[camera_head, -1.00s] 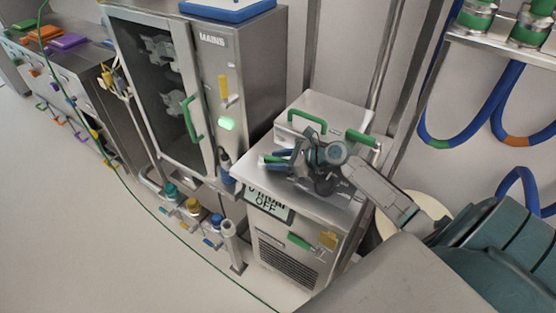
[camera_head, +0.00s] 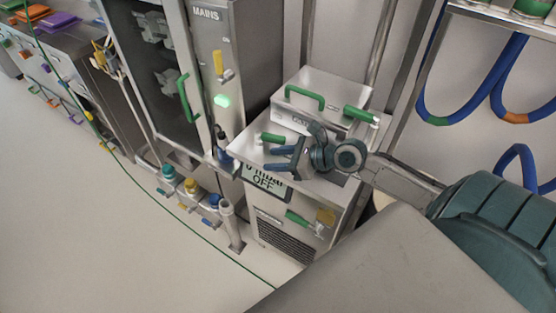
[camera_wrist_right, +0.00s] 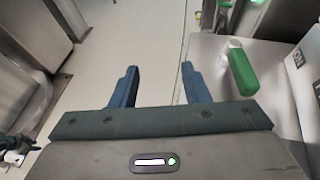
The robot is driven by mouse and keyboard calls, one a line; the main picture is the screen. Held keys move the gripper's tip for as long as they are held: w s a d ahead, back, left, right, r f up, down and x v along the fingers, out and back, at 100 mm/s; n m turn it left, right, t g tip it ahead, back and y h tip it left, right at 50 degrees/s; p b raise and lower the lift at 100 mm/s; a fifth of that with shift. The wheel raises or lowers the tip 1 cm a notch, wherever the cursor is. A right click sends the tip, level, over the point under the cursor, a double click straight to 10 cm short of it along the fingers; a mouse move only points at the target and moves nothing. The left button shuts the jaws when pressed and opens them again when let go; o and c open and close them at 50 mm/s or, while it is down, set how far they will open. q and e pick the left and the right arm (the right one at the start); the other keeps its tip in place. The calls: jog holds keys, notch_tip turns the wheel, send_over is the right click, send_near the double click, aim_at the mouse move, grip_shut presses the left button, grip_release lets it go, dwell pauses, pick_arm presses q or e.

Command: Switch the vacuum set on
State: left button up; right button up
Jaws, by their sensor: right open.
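The vacuum set (camera_head: 330,215) is a steel cabinet with a display (camera_head: 265,182) on its upper front edge; it reads mbar and OFF. A green handle (camera_head: 270,138) lies at the left of its top; it also shows in the right wrist view (camera_wrist_right: 242,72). My right gripper (camera_head: 272,160) is over the cabinet top, on the near side of this handle. Its blue fingers are apart and empty, with the handle outside them in the right wrist view (camera_wrist_right: 158,75). My left gripper is not in view.
A steel box (camera_head: 325,98) with green handles stands on the cabinet's back. The MAINS cabinet (camera_head: 250,60) with a lit green light is left. Open floor (camera_head: 120,240) lies front left.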

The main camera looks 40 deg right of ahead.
jog(key=s+a, duration=0.2)
jog(key=s, duration=0.1)
jog(key=shift+r, duration=0.2)
jog(key=shift+d, duration=0.1)
